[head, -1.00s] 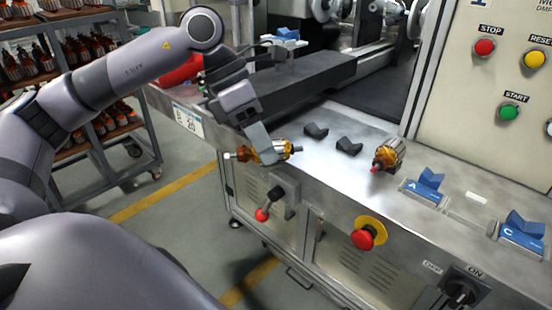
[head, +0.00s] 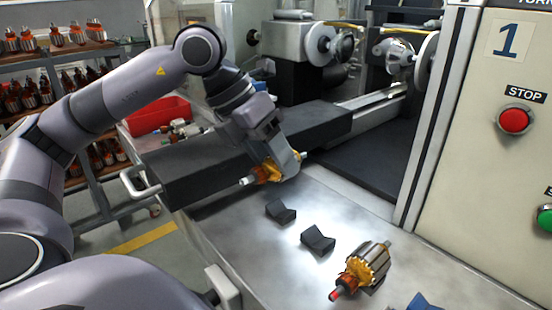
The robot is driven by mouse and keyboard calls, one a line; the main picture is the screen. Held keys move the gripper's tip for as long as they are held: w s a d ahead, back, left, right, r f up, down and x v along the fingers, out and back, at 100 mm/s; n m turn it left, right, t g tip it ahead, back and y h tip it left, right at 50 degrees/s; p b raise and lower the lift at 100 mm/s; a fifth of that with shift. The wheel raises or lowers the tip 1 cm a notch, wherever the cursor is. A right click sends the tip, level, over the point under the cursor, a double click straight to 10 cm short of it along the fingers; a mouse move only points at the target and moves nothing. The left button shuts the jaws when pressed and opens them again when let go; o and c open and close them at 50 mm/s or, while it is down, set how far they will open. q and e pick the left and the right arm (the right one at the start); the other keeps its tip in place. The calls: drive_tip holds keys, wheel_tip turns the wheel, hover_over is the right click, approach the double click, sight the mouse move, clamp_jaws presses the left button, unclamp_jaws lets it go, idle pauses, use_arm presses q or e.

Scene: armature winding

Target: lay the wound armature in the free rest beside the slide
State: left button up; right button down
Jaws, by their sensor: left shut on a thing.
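My left gripper (head: 278,170) is shut on a wound armature (head: 262,174) with orange-copper windings and a pale shaft end. Two dark V-shaped blocks form a rest (head: 318,240) on the metal bench top beside the slide; both blocks are empty. A second armature (head: 366,266), with a red shaft tip, sits to the right of these blocks. The gripper's fingers partly hide the held armature. My right gripper is not in view.
A red bin (head: 158,114) stands behind the slide. A shelf rack (head: 62,50) with many armatures is at the left. The machine's spindle (head: 322,44) is at the back. A control panel with a red stop button (head: 514,120) bounds the right.

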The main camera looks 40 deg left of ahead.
use_arm(q)
drive_tip(key=shift+w, duration=0.1)
drive_tip(key=shift+f+b, duration=0.85)
drive_tip(key=shift+f, duration=0.05)
wheel_tip(320, 180, down, 4)
drive_tip(key=b, duration=0.4)
drive_tip(key=shift+f, duration=0.35)
